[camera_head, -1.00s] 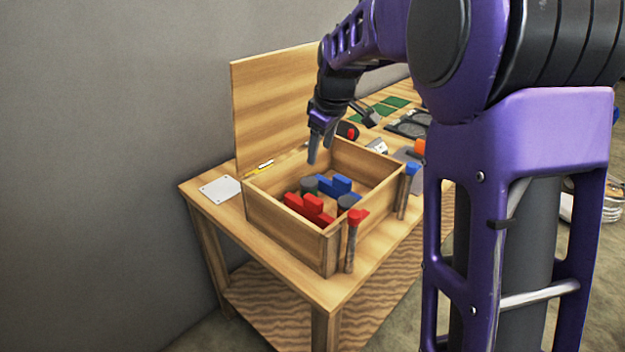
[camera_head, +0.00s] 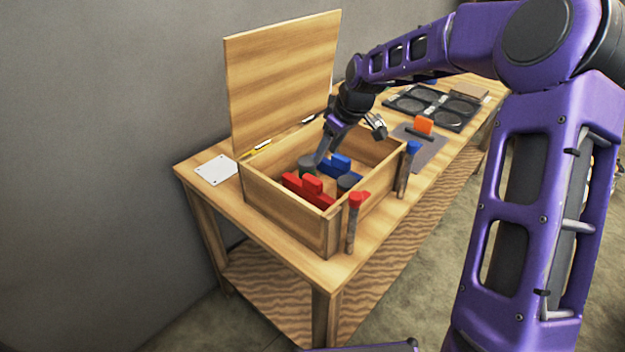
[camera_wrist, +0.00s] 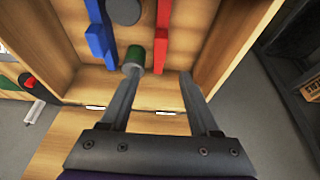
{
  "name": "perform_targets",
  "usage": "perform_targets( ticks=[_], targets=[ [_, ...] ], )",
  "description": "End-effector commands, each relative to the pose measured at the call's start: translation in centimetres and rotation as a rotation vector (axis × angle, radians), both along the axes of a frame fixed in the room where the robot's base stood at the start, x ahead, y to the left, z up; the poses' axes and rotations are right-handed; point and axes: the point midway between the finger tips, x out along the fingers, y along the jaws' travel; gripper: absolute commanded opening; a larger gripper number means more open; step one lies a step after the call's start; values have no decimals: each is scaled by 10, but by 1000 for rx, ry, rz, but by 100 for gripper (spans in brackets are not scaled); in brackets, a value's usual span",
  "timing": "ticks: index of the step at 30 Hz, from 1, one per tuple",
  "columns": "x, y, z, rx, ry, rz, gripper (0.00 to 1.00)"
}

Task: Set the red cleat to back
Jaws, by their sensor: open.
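The red cleat (camera_head: 305,190) lies inside the open wooden box (camera_head: 283,205), along its near-left part, with a raised block on its bar. In the wrist view the red cleat (camera_wrist: 162,42) runs up the picture, its lower end showing between my finger tips. My gripper (camera_head: 321,160) is open and empty, reaching down into the box near the back. In the wrist view my gripper (camera_wrist: 158,76) has its left tip by a dark cylinder with a green side (camera_wrist: 134,58). I cannot tell whether they touch.
The raised lid (camera_head: 283,80) is behind the box. A red-topped post (camera_head: 354,225) and a blue-topped post (camera_head: 407,170) stand outside the right wall.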

Motion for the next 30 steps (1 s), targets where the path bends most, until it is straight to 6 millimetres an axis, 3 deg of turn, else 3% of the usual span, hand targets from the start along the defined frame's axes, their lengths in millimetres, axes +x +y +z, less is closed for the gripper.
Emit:
perform_targets(
  ticks=[3, 15, 21, 30],
  targets=[
    [7, 9, -28, 2, 3, 4, 62],
    [29, 30, -101, 0, 1, 3, 62],
    [34, 35, -117, 1, -1, 2, 62],
    [35, 35, -120, 0, -2, 1, 62]
  ],
)
